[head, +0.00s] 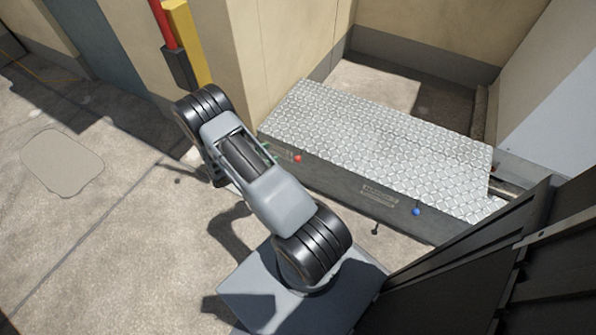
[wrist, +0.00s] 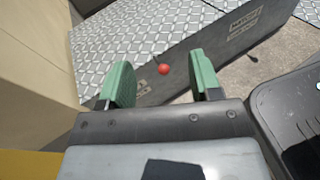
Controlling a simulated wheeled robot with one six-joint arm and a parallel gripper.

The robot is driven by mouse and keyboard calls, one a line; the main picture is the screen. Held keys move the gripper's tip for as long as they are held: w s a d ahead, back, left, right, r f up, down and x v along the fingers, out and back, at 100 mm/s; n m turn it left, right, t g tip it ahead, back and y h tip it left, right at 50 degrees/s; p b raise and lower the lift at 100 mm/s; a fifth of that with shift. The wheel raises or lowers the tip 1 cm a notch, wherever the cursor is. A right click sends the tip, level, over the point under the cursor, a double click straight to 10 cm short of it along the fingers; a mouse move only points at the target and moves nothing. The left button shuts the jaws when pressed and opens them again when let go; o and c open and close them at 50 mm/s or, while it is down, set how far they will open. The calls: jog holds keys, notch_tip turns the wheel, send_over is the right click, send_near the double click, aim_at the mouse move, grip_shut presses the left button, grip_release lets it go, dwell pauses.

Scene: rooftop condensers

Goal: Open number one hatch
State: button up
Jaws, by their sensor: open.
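A low box with a silver diamond-plate top (head: 385,150) and a dark front face stands against the wall in the head view. A red ball knob (head: 298,159) sticks out near the left end of its front, beside a partly hidden label. A blue ball knob (head: 416,211) is farther right, near a second label plate (head: 380,193). Their lettering is too small to read. In the wrist view my gripper (wrist: 162,76) is open, its green fingers on either side of the red knob (wrist: 165,69) in the picture. Contact cannot be told. The arm partly hides the gripper in the head view.
A beige wall corner (head: 265,50) with a yellow post (head: 187,40) and red pipe stands left of the box. A dark slatted unit (head: 480,270) is close at lower right. Concrete floor (head: 110,215) is open at left, with a flat patch (head: 62,163).

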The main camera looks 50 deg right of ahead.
aim_at(296, 161)
notch_tip(296, 161, down, 17)
jog(key=s+d+n+t+h+b, duration=0.1)
jog(key=d+n+t+h+b, duration=0.1)
jog(key=n+t+b, duration=0.3)
jog(key=shift+n, duration=0.5)
jog(key=d+b, duration=0.1)
jog(key=d, duration=0.3)
jog(key=d+b, duration=0.1)
jog(key=d, duration=0.2)
jog(key=d+b, duration=0.1)
jog(key=d, duration=0.3)
jog(key=shift+w+d+f, duration=0.25)
jog(key=shift+d, duration=0.05)
jog(key=shift+d+b, duration=0.35)
jog(key=shift+d, duration=0.2)
jog(key=shift+r, duration=0.1)
grip_shut()
